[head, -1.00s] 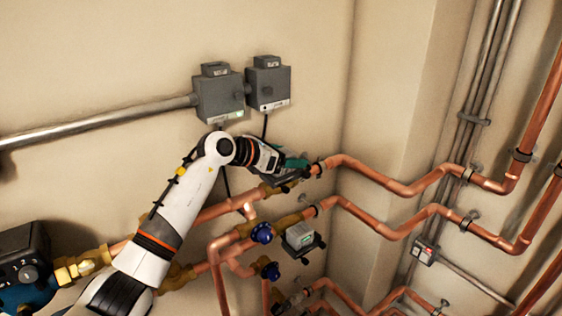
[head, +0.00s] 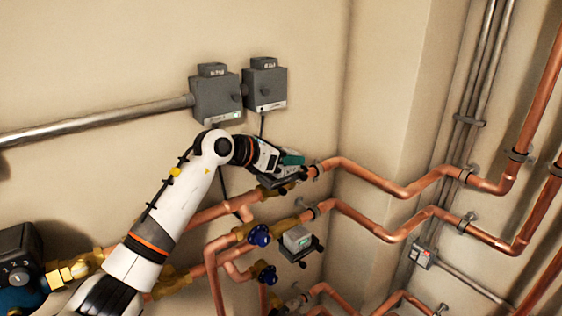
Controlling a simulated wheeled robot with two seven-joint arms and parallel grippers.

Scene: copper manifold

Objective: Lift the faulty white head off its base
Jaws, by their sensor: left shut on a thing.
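My left gripper (head: 290,170) is at the upper copper pipe run, close to the brass valve body (head: 281,187) there. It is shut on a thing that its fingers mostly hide. By its place on the valve this looks like the white head, but its outline cannot be made out. A green patch shows at the fingertips. A second white-and-grey head (head: 298,238) with dark parts at its base sits on the lower run, apart from the gripper. My right gripper is not in view.
Two grey wall boxes (head: 265,88) hang above my wrist, with cables running down. Blue valve handles (head: 260,235) and copper pipes (head: 405,188) lie below and right. A pump (head: 18,270) stands at lower left.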

